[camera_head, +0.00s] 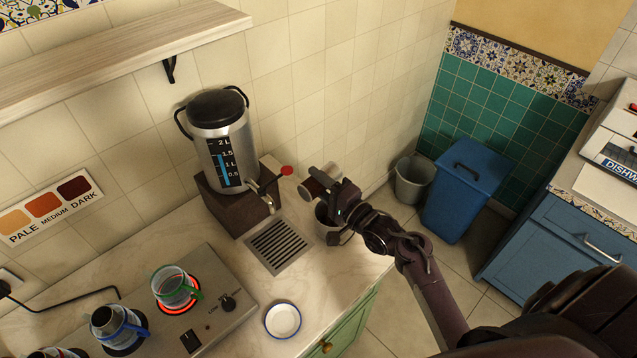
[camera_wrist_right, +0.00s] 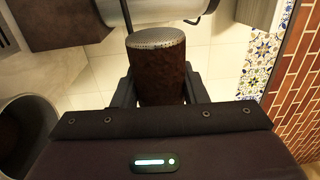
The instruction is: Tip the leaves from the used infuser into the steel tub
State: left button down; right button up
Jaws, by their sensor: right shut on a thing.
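My right gripper (camera_head: 333,196) is shut on the used infuser (camera_head: 318,183), a small cylinder that lies tilted well over from upright, above the counter's right end. In the right wrist view the infuser (camera_wrist_right: 157,78) is dark brown with a pale mesh end, between the fingers of the right gripper (camera_wrist_right: 157,92). The steel tub (camera_head: 326,233) stands on the counter below, partly hidden by the gripper. The tub (camera_wrist_right: 22,112) also shows at the left edge of the right wrist view. Its contents cannot be made out. My left gripper is out of view.
A samovar (camera_head: 224,150) with a tap stands left of the tub, behind a drip grate (camera_head: 277,245). A hot plate (camera_head: 208,275) carries glasses. A blue-rimmed dish (camera_head: 283,320) lies in front. A grey bucket (camera_head: 412,182) and blue bin (camera_head: 462,200) stand on the floor.

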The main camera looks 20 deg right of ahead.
jog(key=n, duration=0.4)
jog(key=shift+r+y+b, duration=0.3)
jog(key=shift+r+b, duration=0.05)
jog(key=shift+r, duration=0.05)
jog(key=n, duration=0.4)
jog(key=shift+r+n+g, duration=0.2)
jog(key=shift+n+g, duration=0.1)
jog(key=n, duration=0.4)
jog(key=n+b, duration=0.1)
jog(key=n, duration=0.1)
jog(key=shift+r+g, duration=0.3)
jog(key=shift+r, duration=0.05)
jog(key=n, duration=0.4)
jog(key=shift+r+b, duration=0.3)
